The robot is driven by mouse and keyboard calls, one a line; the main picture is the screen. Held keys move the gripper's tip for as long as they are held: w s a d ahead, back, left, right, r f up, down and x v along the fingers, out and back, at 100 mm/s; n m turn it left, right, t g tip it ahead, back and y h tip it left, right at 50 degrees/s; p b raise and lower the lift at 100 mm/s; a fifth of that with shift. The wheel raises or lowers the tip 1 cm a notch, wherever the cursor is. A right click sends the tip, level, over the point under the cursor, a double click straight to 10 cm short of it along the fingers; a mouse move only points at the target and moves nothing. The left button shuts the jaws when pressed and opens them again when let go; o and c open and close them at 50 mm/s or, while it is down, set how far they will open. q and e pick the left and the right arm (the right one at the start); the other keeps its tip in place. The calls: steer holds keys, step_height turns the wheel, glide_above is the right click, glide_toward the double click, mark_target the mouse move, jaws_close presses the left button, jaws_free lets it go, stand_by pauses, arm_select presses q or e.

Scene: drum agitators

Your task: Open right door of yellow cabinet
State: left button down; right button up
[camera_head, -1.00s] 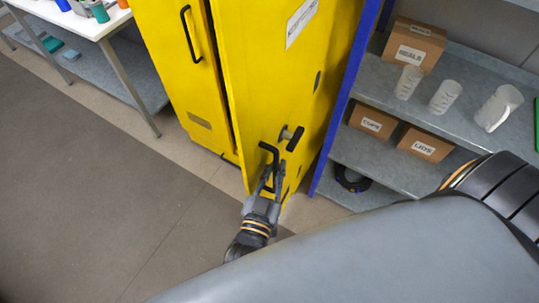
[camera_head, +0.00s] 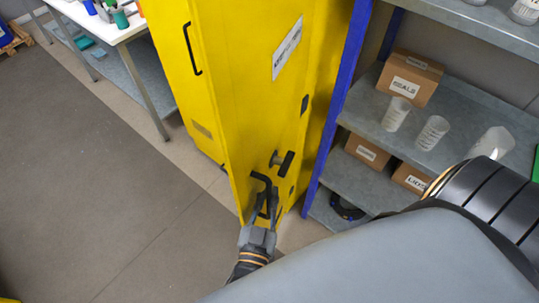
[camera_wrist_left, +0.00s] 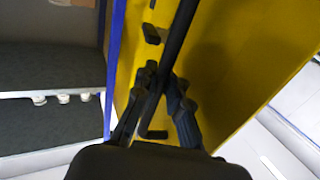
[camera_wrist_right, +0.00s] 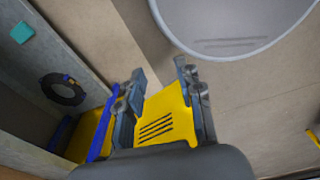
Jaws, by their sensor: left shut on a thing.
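The yellow cabinet has a closed-looking left door (camera_head: 173,70) with a black bar handle (camera_head: 191,48). Its right door (camera_head: 245,100) stands ajar, its free edge swung out in front of the left door. My left gripper (camera_head: 264,203) is shut on the right door's black handle (camera_head: 258,178). In the left wrist view, the left gripper's fingers (camera_wrist_left: 160,82) close around the dark handle bar (camera_wrist_left: 180,35) in front of the yellow panel. My right gripper (camera_wrist_right: 160,75) shows only in the right wrist view, with fingers apart and nothing between the tips; a slotted yellow surface (camera_wrist_right: 170,115) lies behind them.
A blue-framed grey shelf (camera_head: 370,105) with boxes and beakers stands close on the right. A white table (camera_head: 125,32) with coloured containers is at the left. The grey floor (camera_head: 90,180) in front of the cabinet is clear. A black coil (camera_wrist_right: 63,90) lies low beside the cabinet.

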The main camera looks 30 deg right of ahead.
arm_select(q)
steer(key=c, duration=1.7)
jaws_free()
steer(key=shift+s+a+f, duration=0.1)
steer(key=shift+f, duration=0.05)
steer(key=v, duration=1.2)
steer(key=shift+a, duration=0.1)
arm_select(e)
steer(key=shift+s+d, duration=0.1)
steer(key=shift+d, duration=0.2)
